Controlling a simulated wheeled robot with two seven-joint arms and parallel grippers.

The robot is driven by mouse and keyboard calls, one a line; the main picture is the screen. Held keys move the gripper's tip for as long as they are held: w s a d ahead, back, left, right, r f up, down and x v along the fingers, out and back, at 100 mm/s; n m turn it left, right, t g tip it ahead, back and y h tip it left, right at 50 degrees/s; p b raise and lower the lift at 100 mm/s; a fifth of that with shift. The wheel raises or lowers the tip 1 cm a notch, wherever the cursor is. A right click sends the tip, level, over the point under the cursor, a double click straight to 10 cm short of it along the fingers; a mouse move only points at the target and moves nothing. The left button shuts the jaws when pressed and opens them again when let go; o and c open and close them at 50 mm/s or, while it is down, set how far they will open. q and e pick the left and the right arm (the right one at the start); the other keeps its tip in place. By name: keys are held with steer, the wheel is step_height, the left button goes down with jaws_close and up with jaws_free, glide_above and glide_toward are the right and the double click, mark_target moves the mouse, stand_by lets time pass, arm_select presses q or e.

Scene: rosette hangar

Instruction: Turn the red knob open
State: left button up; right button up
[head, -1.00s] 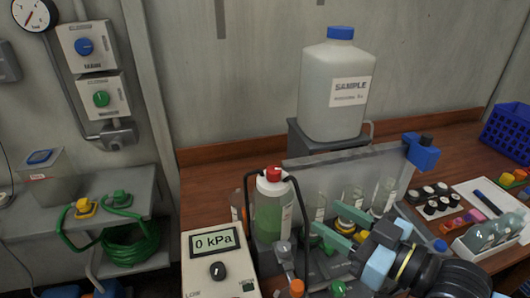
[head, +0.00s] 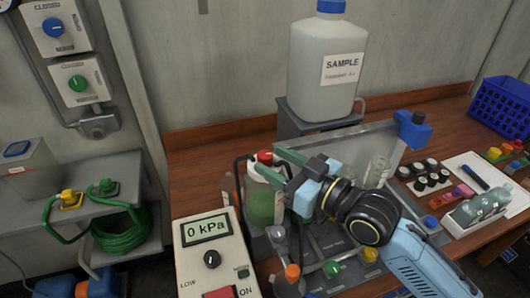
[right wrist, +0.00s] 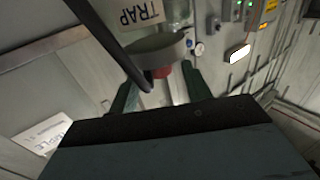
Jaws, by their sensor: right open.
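The red knob (head: 265,156) sits on top of the trap bottle (head: 262,198), which holds green liquid and stands in a black wire carrier. My right gripper (head: 263,157) is open, its two green fingers reaching left to the bottle's top, one on each side of the knob. In the right wrist view the knob (right wrist: 161,73) shows between the fingertips (right wrist: 160,90), with gaps beside it, below the bottle labelled TRAP (right wrist: 155,45). Whether a finger touches it I cannot tell. My left gripper is not in view.
A pump box (head: 208,252) reading 0 kPa stands front left. A large SAMPLE jug (head: 325,75) stands on a grey stand behind. A grey panel, glass jars and coloured knobs (head: 333,268) crowd the space around my right arm. A blue basket (head: 502,105) is far right.

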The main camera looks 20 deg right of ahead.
mark_target(265, 154)
steer(key=shift+x, duration=1.25)
steer(key=shift+w+a, duration=0.25)
steer(key=shift+w, duration=0.15)
steer(key=c, duration=0.9)
steer(key=shift+n+g+y+b, duration=0.5)
steer(key=shift+n+y+b, duration=0.2)
steer(key=shift+y+b, duration=0.1)
steer(key=shift+c, duration=0.2)
steer(key=n+g+y+b, duration=0.1)
steer(key=g+y+b, duration=0.1)
steer(key=b, duration=0.1)
steer(key=shift+n, duration=0.3)
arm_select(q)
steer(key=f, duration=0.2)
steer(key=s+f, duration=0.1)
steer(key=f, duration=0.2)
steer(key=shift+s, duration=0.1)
arm_select(e)
steer(key=o, duration=0.9)
steer(key=shift+o, duration=0.2)
